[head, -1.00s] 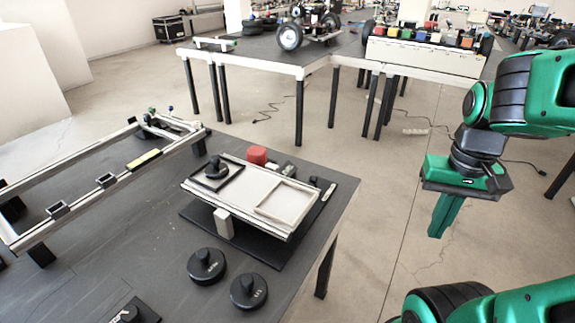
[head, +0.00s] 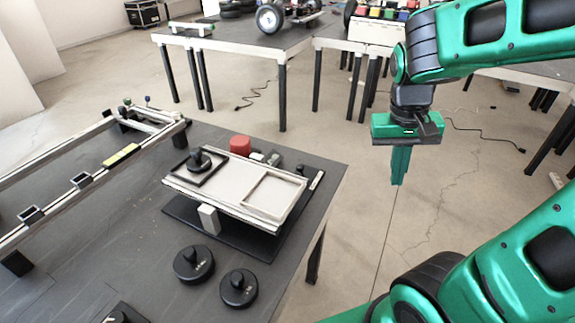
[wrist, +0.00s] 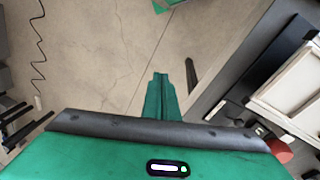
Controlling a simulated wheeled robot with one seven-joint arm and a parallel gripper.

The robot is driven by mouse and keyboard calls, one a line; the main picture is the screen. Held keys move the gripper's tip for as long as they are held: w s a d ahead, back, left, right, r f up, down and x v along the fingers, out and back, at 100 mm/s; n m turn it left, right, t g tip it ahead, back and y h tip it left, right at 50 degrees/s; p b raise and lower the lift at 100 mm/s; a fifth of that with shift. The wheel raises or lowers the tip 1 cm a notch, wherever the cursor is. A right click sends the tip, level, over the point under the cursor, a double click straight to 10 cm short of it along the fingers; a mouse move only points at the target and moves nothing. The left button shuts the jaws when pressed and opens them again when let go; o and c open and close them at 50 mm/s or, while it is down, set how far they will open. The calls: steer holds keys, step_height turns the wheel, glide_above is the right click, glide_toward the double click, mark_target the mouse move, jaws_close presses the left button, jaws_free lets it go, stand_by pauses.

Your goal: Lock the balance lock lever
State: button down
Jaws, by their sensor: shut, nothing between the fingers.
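The balance (head: 235,205) is a pale platform with two square trays on a dark base, on the dark table at the left. I cannot clearly tell which part is its lock lever; small dark and pale fittings (head: 265,158) sit along its far edge beside a red cylinder (head: 240,145). My gripper (head: 399,180) points down, shut and empty, over the floor to the right of the table, apart from the balance. In the wrist view the shut green fingers (wrist: 160,90) show over bare floor, with part of the balance (wrist: 290,90) at the right.
A black weight (head: 199,161) stands in the balance's left tray. Two round black weights (head: 193,264) (head: 238,288) lie in front of the balance. A metal rail frame (head: 95,160) lies at the left. Another table (head: 225,45) stands behind, with open floor between.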

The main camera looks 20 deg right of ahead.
steer(key=w+a+n+t+h, duration=0.1)
steer(key=w+a+n+h, duration=0.1)
steer(key=w+a, duration=0.85)
steer(key=n+t+h, duration=0.2)
steer(key=t, duration=0.1)
glide_toward(301, 171)
steer(key=a+r, duration=0.1)
steer(key=a, duration=0.1)
steer(key=a+r, duration=0.1)
steer(key=r, duration=0.1)
steer(key=shift+w+a, duration=0.2)
steer(key=shift+a, duration=0.15)
steer(key=shift+f, duration=0.15)
steer(key=x, duration=1)
steer(key=shift+w+a, duration=0.1)
steer(key=shift+a, duration=0.05)
